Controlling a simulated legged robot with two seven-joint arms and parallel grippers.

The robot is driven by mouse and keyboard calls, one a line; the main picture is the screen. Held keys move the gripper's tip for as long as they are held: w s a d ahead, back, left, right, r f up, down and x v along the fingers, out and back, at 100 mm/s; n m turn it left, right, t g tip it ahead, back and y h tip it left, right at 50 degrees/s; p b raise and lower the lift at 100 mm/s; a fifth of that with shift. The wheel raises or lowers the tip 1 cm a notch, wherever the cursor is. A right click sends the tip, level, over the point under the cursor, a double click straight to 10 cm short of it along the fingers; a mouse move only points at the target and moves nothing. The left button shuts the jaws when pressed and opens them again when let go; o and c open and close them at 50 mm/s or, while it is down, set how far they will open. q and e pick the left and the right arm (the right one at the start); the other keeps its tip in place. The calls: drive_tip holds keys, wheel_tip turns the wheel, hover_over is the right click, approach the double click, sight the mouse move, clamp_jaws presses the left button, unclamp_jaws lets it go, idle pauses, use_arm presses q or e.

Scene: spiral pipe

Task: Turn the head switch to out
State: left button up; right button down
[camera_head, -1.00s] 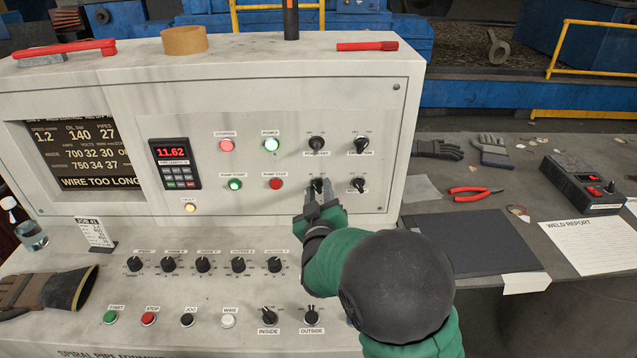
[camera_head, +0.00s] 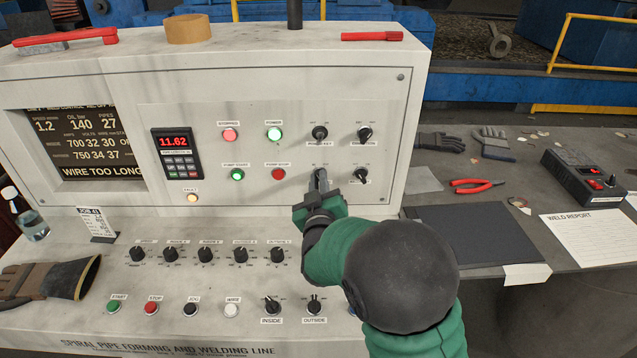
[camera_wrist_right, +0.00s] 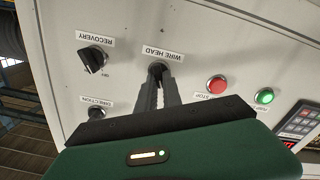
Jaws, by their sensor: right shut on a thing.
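The head switch (camera_wrist_right: 157,69) is a black rotary knob on the sloped panel, labelled WIRE HEAD in the wrist view, where the lettering is upside down. My right gripper (camera_head: 319,182) is at this knob in the head view. In the wrist view its two dark fingers (camera_wrist_right: 158,88) are shut on the knob, one on each side. The fingers cover most of the knob, so I cannot tell which way it points. My left gripper is not in view.
A recovery knob (camera_wrist_right: 93,60) sits close beside the head switch. A red pump stop button (camera_head: 278,174) is to the left. Below is a row of dials (camera_head: 205,254).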

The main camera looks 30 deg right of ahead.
drive_tip(key=m+b, duration=0.2)
drive_tip(key=m, duration=0.1)
drive_tip(key=m+b, duration=0.3)
drive_tip(key=m, duration=0.1)
drive_tip(key=m+b, duration=0.3)
drive_tip(key=m, duration=0.1)
drive_tip(key=shift+s+d+f, duration=0.1)
drive_tip(key=shift+d+f, duration=0.05)
drive_tip(key=shift+f, duration=0.15)
idle(0.4)
drive_tip(key=c, duration=1.6)
unclamp_jaws()
drive_tip(key=shift+o, duration=0.5)
drive_tip(key=shift+r, duration=0.15)
